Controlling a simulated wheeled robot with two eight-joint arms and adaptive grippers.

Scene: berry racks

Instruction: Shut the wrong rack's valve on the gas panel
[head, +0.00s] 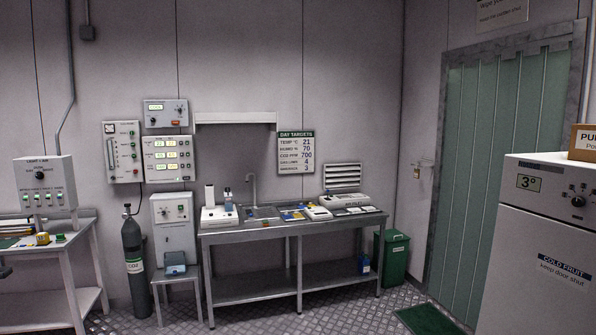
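A pale panel with a tall tube gauge and small dark and red knobs (122,152) hangs on the back wall, left of centre. It looks like the gas panel, but its labels are too small to read. Right next to it is a panel with three rows of lit displays (168,158). A grey control box with a display and knobs (166,113) hangs above that. A dark gas cylinder marked CO2 (133,262) stands on the floor below. I cannot tell any valve's position or which rack it serves.
A steel sink bench (290,229) stands at the back wall under a "DAY TARGETS" sign (296,152). A table (75,262) is at left, a small stool (176,277) beside the cylinder. A white "COLD FRUIT" cabinet (545,250) fills the right. The centre foreground floor is clear.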

